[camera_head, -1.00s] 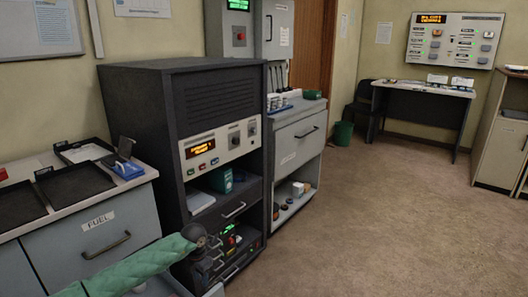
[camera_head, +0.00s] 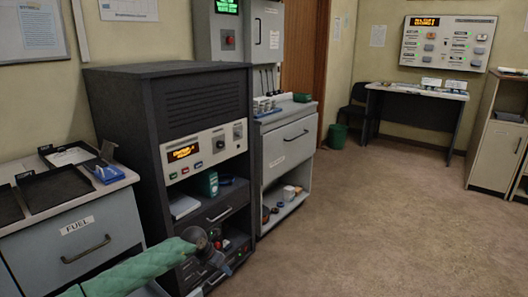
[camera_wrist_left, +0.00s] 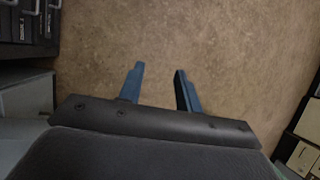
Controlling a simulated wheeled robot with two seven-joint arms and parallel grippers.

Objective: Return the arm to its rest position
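My left arm, in a green padded sleeve, comes in from the lower left in the head view. My left gripper (camera_head: 224,262) is in front of the lower part of the dark equipment rack (camera_head: 165,95). In the left wrist view my left gripper (camera_wrist_left: 159,84) shows two blue fingers apart, with nothing between them but brown floor (camera_wrist_left: 225,45) below. My right gripper is in neither view.
A grey counter with a FUEL drawer (camera_head: 75,235) and black trays (camera_head: 52,188) stands at the left. A grey cabinet (camera_head: 290,150) is beside the rack. A desk (camera_head: 415,100) is at the back. The carpeted floor (camera_head: 380,220) at the right is clear.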

